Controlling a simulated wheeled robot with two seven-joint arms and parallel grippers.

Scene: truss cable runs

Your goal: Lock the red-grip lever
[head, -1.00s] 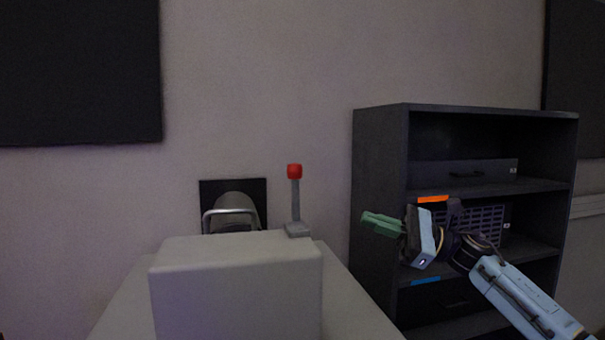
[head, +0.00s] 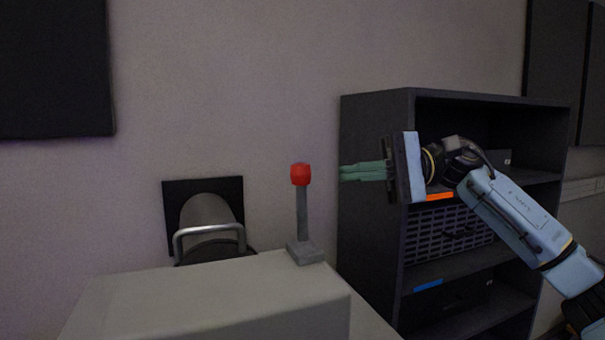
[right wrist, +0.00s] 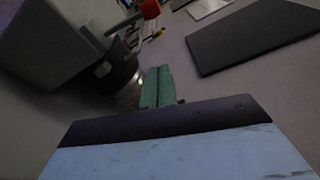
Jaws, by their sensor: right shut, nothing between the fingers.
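The lever stands upright with its red grip (head: 300,174) on top of a grey shaft (head: 302,212). Its small grey base sits at the right back of a pale box-like housing (head: 210,300). My right gripper (head: 342,173) is shut and empty, its green fingers pointing left at about the height of the red grip. In the head view a gap shows between the fingertips and the grip. In the right wrist view the red grip (right wrist: 150,9) is at the top, ahead of the shut green fingers (right wrist: 157,72). My left gripper is not in view.
A dark shelf unit (head: 374,130) stands at the right behind my right arm, with drawers and a vented box (head: 450,232). A grey duct with a metal handle (head: 210,233) is on the wall behind the housing. Dark panels (head: 50,70) hang on the wall.

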